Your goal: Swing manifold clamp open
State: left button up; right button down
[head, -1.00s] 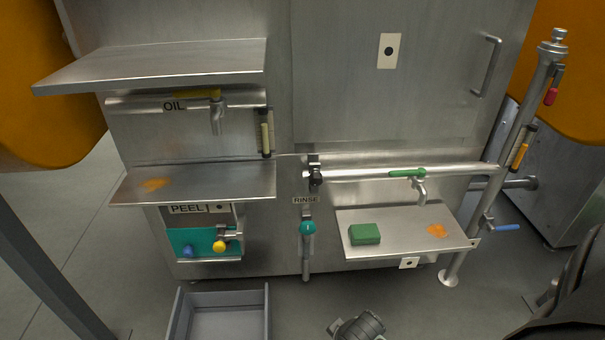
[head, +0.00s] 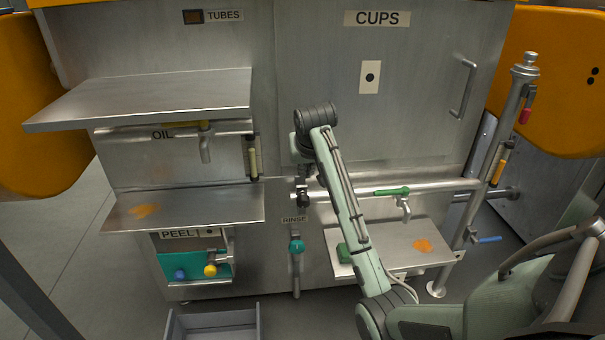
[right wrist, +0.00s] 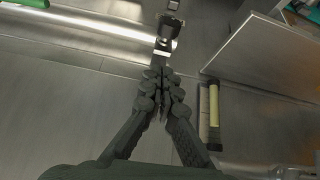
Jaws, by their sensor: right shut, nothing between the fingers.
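The manifold clamp (head: 303,191) is a small dark and metal fitting at the left end of the horizontal steel pipe, above the RINSE label. In the right wrist view the clamp (right wrist: 168,30) shows just beyond my fingertips, with a small visible gap. My right gripper (right wrist: 160,76) is shut and empty, its dark fingers pressed together and pointing towards the clamp. In the head view my right arm reaches up in front of the panel and its wrist bends over above the clamp; the fingers are mostly hidden there. My left gripper is not in view.
The steel pipe (head: 445,186) carries a green-handled tap (head: 393,191). A shelf (head: 400,240) below holds a green block (head: 343,253), partly behind my arm. A sight tube (head: 253,160) and the OIL and PEEL shelves stand to the left. A teal-handled RINSE valve (head: 296,246) hangs below the clamp.

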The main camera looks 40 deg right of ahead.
aim_at(302, 186)
jog(key=x, duration=0.2)
jog(key=w+x, duration=0.1)
jog(key=x, duration=0.2)
jog(key=r+x, duration=0.1)
jog(key=x, duration=0.2)
jog(key=shift+w+d+f, duration=0.15)
jog(key=shift+w+d, duration=0.1)
jog(key=shift+d, duration=0.1)
jog(key=shift+w+d+f, duration=0.1)
jog(key=shift+w+f, duration=0.05)
jog(key=shift+f, duration=0.1)
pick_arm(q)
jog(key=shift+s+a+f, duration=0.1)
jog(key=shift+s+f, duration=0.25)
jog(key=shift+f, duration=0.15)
pick_arm(e)
jog(key=shift+f, duration=0.1)
